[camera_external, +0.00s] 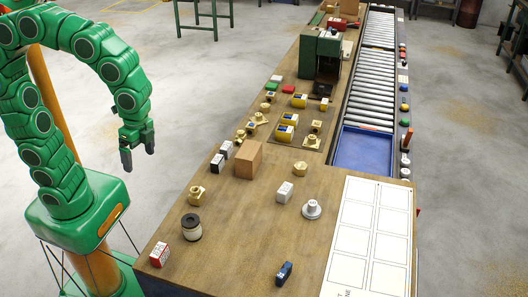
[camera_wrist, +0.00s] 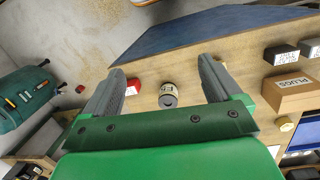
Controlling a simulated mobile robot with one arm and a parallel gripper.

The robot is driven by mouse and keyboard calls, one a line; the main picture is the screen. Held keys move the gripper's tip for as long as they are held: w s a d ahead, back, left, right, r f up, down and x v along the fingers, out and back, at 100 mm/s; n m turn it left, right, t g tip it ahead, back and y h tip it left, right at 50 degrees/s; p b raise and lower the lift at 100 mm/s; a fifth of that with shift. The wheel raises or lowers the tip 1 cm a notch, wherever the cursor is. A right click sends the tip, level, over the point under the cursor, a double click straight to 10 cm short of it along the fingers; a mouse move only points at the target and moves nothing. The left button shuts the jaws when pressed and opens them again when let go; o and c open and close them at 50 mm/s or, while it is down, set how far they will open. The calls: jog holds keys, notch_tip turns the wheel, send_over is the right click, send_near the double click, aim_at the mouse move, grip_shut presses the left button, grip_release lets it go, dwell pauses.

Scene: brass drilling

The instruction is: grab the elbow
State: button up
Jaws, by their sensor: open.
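A brass fitting (camera_external: 197,193) that looks like the elbow stands on the near left part of the wooden bench in the external view. It is small there, and other brass fittings (camera_external: 257,119) farther back make its identity uncertain. I cannot make out the elbow in the wrist view; my right finger covers part of the bench. My gripper (camera_external: 138,153) is open and empty, in the air left of the bench and apart from the fitting. In the wrist view my gripper's fingers (camera_wrist: 162,70) are spread wide with nothing held between them.
A black-and-cream jar (camera_external: 191,227) and a red-and-white box (camera_external: 160,254) stand near the fitting. A cardboard box (camera_external: 248,159), two small boxes (camera_external: 217,163) and a brass hex piece (camera_external: 300,168) are behind it. Bare wood (camera_external: 245,225) lies to its right.

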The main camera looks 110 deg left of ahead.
jog(key=w+a+f+t, duration=0.1)
jog(key=w+a+f, duration=0.2)
jog(key=w+a, duration=0.75)
jog(key=t, duration=0.2)
send_over(239, 133)
jog(key=s, duration=0.1)
jog(key=shift+n+y, duration=0.3)
jog(key=shift+n, duration=0.1)
notch_tip(239, 133, down, 18)
jog(key=shift+s+a+r, duration=0.1)
jog(key=shift+a, duration=0.05)
jog(key=shift+s+a+f, duration=0.1)
jog(key=shift+a+f, duration=0.05)
jog(key=shift+f, duration=0.4)
jog(key=shift+w+d+f, duration=0.1)
jog(key=shift+w+f, duration=0.2)
jog(key=shift+f, duration=0.8)
jog(key=shift+w+d+f, duration=0.1)
jog(key=shift+w+f, duration=0.15)
jog(key=shift+f, duration=0.9)
jog(key=shift+w+f, duration=0.3)
jog(key=shift+f, duration=0.8)
jog(key=c, duration=1.5)
jog(key=shift+r, duration=0.1)
